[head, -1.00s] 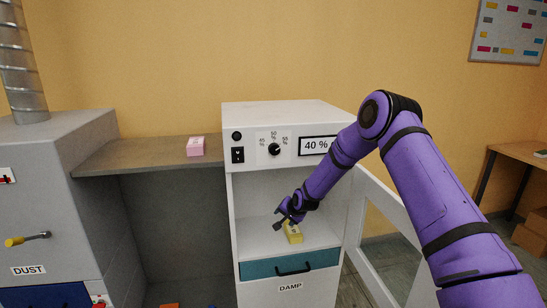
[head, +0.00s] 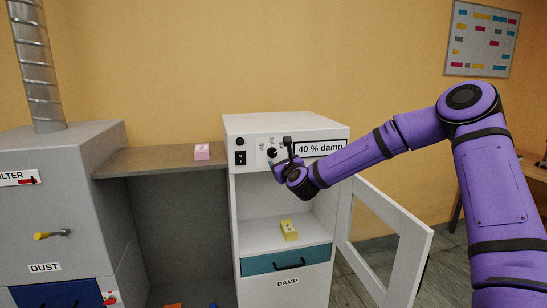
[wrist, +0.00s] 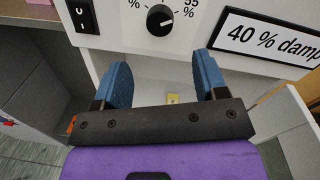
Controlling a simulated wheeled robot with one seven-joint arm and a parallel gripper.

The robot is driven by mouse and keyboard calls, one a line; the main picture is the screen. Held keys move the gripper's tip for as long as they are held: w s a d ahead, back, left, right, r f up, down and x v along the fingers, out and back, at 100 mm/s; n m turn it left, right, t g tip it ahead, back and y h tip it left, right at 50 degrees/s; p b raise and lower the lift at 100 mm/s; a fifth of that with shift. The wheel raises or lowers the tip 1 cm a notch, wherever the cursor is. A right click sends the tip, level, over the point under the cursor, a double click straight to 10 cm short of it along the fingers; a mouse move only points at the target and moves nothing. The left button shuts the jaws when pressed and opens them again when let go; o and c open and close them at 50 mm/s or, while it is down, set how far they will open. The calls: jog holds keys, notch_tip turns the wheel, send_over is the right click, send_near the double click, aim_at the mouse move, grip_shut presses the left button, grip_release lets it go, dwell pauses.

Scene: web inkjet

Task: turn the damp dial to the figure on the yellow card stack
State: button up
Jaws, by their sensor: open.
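The damp dial (head: 272,152) is a small black knob on the white cabinet's front panel, with percent marks around it. In the wrist view the dial (wrist: 160,20) has a pale pointer line towards the right. The display (head: 319,148) beside it reads 40 % damp. The yellow card stack (head: 288,229) lies on the shelf inside the open cabinet; its figure is too small to read. My gripper (wrist: 162,72) is open and empty, its two blue fingers apart, just below and in front of the dial and touching nothing that I can see.
A black switch (head: 240,157) is left of the dial. The cabinet door (head: 385,240) stands open to the right. A pink card stack (head: 202,151) lies on the grey worktop (head: 150,161) to the left. A teal drawer (head: 260,266) is below the shelf.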

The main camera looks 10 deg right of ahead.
aim_at(273, 154)
jog(key=w, duration=0.9)
jog(key=shift+a, duration=0.25)
jog(key=c, duration=0.9)
